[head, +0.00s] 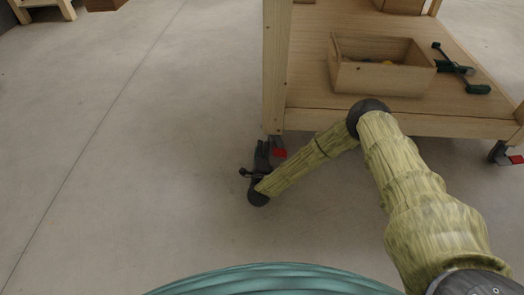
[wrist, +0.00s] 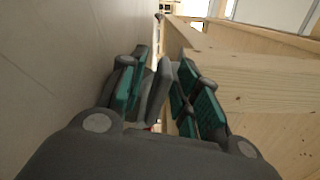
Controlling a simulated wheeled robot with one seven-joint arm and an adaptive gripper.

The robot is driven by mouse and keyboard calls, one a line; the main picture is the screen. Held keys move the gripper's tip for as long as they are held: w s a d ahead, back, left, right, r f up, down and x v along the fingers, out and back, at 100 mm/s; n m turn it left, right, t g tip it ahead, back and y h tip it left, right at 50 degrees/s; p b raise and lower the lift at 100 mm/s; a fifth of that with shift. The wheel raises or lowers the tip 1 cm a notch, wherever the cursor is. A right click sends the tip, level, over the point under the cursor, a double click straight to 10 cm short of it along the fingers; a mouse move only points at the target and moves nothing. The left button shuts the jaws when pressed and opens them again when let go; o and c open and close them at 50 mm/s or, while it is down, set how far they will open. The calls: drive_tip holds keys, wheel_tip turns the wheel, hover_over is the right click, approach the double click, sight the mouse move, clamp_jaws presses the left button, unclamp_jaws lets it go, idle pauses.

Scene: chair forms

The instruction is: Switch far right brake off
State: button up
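A wooden cart stands at the right in the head view, on dark casters with red brake pedals. One red pedal (head: 280,153) shows at the foot of the cart's near left leg (head: 276,75). Another red pedal (head: 516,159) shows at the right edge on a caster (head: 499,153). Any other casters are hidden. My gripper (head: 262,150) is low, just left of the near left caster; contact cannot be told.
The cart's lower shelf (head: 316,94) carries a wooden box (head: 378,78) and a dark green tool (head: 455,68). A wooden side of the cart (wrist: 265,85) is close on the right in the wrist view. The concrete floor (head: 130,130) at left is clear.

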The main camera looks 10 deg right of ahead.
clamp_jaws()
drive_tip(key=shift+n+p, duration=0.3)
drive_tip(key=shift+p, duration=0.1)
drive_tip(key=shift+a+f+n+p, duration=0.2)
drive_tip(key=shift+f+n+p, duration=0.05)
drive_tip(key=shift+n+p, duration=0.6)
drive_tip(key=shift+f+n+p, duration=0.4)
drive_tip(key=shift+n+p, duration=0.05)
drive_tip(key=shift+n, duration=0.4)
drive_tip(key=shift+f+n+p, duration=0.4)
drive_tip(key=shift+n+p, duration=0.05)
drive_tip(key=shift+n, duration=0.35)
drive_tip(key=shift+d, duration=0.1)
drive_tip(key=shift+f, duration=0.1)
unclamp_jaws()
